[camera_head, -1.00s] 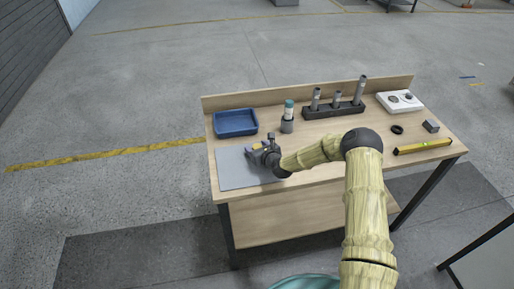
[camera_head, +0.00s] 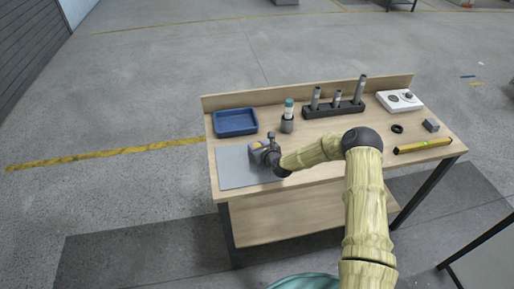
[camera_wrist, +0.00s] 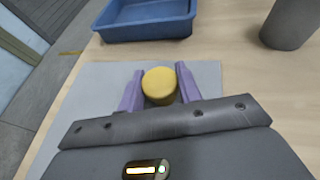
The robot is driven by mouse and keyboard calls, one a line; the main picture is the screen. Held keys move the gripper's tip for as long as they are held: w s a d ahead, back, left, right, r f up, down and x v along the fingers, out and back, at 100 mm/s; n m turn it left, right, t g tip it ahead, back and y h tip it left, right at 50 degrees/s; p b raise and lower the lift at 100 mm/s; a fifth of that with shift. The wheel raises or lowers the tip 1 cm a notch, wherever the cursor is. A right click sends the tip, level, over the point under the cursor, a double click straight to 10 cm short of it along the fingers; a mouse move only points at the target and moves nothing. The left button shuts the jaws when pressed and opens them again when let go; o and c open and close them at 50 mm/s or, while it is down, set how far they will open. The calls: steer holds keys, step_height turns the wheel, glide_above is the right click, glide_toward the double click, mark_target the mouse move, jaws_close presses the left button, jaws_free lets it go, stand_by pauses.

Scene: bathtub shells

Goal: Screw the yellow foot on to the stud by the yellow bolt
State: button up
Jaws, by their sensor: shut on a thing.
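My gripper (camera_wrist: 159,88) is shut on a round yellow piece, which I take to be the yellow foot (camera_wrist: 159,82). The foot sits between the two purple fingers over the grey mat (camera_wrist: 205,75) in the wrist view; whether it touches the mat I cannot tell. In the head view my gripper (camera_head: 260,149) is low over the right part of the mat (camera_head: 235,172), and the arm hides part of the bench. I cannot make out the stud or the yellow bolt in either view.
A blue tray (camera_head: 236,131) stands behind the mat. A dark rack (camera_head: 334,111) holds grey cylinders. To the right are a white box (camera_head: 400,106), black ring (camera_head: 397,129), grey block (camera_head: 431,125) and yellow level (camera_head: 423,146).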

mark_target(258, 146)
steer(key=shift+r, duration=0.15)
step_height(258, 146, up, 10)
steer(key=shift+f+b, duration=0.1)
steer(key=shift+b, duration=0.8)
steer(key=shift+s+d+f, duration=0.1)
steer(key=shift+d+f, duration=0.05)
steer(key=shift+d, duration=0.15)
steer(key=s+d+f+m+t+h, duration=0.1)
steer(key=s+d+m+h, duration=0.1)
steer(key=s+d, duration=1.4)
steer(key=d+h, duration=0.1)
steer(key=d, duration=0.3)
steer(key=shift+s+f+m, duration=0.25)
steer(key=shift+s+m, duration=0.05)
steer(key=shift+m, duration=0.1)
steer(key=shift+d+f, duration=0.1)
steer(key=shift+d, duration=0.1)
